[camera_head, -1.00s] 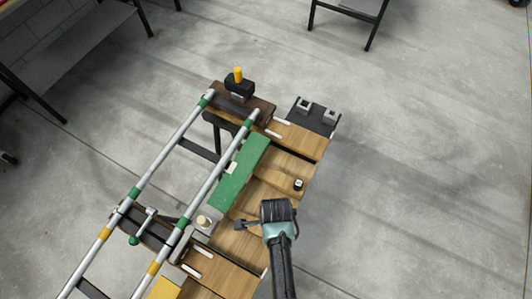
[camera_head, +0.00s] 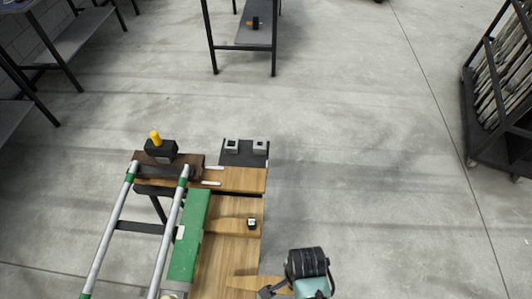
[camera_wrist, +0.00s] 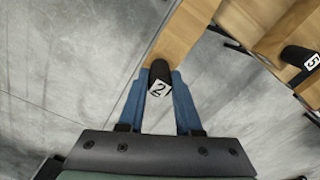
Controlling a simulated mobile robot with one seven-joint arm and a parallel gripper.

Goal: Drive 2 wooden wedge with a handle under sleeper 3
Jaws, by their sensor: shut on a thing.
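My gripper (camera_wrist: 158,103), with blue fingers, is shut on the black handle marked 2 of a wooden wedge (camera_wrist: 186,30). In the head view, my gripper (camera_head: 272,291) is at the bottom edge, with the wedge's pale wood (camera_head: 256,283) reaching left of it, over or near the right side of the wooden deck. A dark brown sleeper (camera_head: 190,172) lies across the silver rails at the far end. No sleeper number is readable. Another wooden piece (camera_wrist: 278,35) with a black, tagged handle shows at the right of the wrist view.
A black block with a yellow handle (camera_head: 160,151) stands on the sleeper. A green strip (camera_head: 188,236) runs beside the rails. A small dark handle with a white tag (camera_head: 251,223) stands on the wooden deck (camera_head: 228,249). A dark rack (camera_head: 505,100) is far right; the floor between is clear.

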